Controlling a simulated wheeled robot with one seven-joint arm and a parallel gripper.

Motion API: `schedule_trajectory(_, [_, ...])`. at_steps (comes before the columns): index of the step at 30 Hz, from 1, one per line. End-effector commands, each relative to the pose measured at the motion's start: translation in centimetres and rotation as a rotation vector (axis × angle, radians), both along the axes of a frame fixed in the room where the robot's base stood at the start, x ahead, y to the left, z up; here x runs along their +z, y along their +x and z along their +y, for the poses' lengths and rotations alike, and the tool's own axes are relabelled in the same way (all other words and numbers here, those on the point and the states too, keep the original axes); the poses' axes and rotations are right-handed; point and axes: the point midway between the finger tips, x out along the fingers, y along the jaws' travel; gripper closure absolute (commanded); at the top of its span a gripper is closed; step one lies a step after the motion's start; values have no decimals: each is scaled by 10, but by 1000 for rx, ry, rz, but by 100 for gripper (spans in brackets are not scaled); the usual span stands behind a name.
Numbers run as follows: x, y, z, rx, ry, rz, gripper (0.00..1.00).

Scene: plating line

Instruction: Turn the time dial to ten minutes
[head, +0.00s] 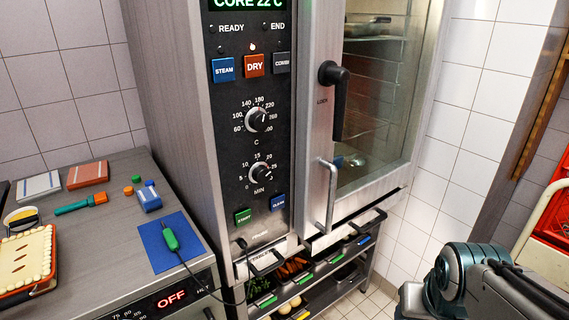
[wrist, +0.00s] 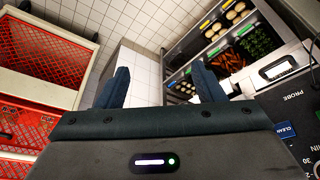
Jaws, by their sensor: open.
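The time dial (head: 259,172) is a black knob with a light pointer on the oven's dark control panel, marked MIN with numbers around it. Its pointer setting is too small to read surely. The temperature dial (head: 258,119), marked C, sits above it. In the head view my arm is at the lower right, and the fingers are not visible there.
The oven door handle (head: 326,195) and door latch (head: 334,88) stick out right of the panel. A rack of food trays (head: 308,285) sits below. A counter (head: 115,225) with a blue mat stands left. Red crates (wrist: 48,95) stand on the wrist view's left.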

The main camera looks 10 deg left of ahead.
Motion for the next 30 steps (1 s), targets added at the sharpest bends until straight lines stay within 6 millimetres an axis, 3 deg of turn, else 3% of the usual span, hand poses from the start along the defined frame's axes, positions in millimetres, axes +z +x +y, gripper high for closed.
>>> schedule_trajectory(4, [5, 54, 9, 70, -42, -186, 38])
schedule_trajectory(8, [15, 102, 34, 171, -46, -381, 38])
schedule_trajectory(12, [29, 143, 72, 294, -4, -584, 38])
schedule_trajectory(15, [41, 162, 105, 389, 59, -719, 38])
schedule_trajectory(19, [55, 175, 153, 520, 176, -878, 38])
schedule_trajectory(24, [73, 170, 207, 665, 360, -1030, 38])
schedule_trajectory(30, [85, 156, 240, 759, 512, -1117, 38])
